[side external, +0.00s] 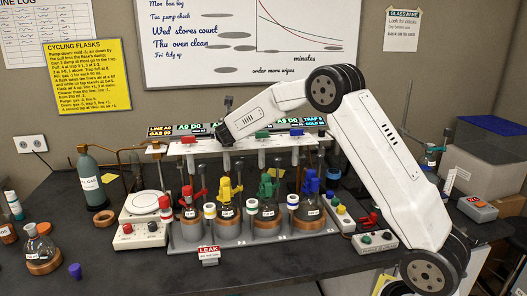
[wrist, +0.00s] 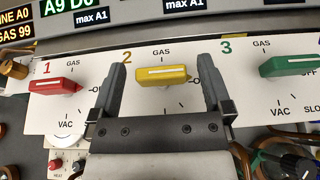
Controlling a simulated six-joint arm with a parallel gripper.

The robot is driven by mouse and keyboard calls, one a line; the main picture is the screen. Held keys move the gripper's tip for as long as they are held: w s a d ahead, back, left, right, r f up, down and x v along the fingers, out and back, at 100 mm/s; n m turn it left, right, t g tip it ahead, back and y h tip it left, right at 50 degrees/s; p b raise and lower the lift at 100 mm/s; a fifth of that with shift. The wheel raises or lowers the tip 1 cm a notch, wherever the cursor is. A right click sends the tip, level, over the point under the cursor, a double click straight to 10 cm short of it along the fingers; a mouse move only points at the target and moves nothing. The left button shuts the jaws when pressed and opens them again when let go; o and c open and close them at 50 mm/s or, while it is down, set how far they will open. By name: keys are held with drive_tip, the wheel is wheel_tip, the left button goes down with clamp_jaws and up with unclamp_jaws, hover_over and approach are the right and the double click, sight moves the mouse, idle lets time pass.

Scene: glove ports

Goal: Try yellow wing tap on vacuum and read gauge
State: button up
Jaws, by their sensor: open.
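The yellow wing tap (wrist: 162,76) is on the white panel (wrist: 215,62) under the number 2 in the wrist view. Its wing lies level, with its white line crosswise. GAS is printed above it and a partly hidden O label is at its right. The lower part of its dial is hidden by my gripper (wrist: 162,80). My gripper is open, one finger on each side of the yellow wing, with gaps visible. In the side view my arm hides the yellow tap. The gauge display (wrist: 65,8) reads A9 D0 in the wrist view.
The red tap (wrist: 55,86) and green tap (wrist: 290,65) flank the yellow one. Another display (wrist: 15,17) ends in GAS 99. Below the panel stand several flasks with coloured clips, such as the yellow clip (side external: 226,190). A LEAK sign (side external: 208,254) stands in front.

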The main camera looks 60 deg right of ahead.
drive_tip(key=shift+w+d+f, duration=0.2)
drive_tip(key=shift+w+d, duration=0.1)
drive_tip(key=c, duration=1.2)
drive_tip(key=shift+c, duration=0.2)
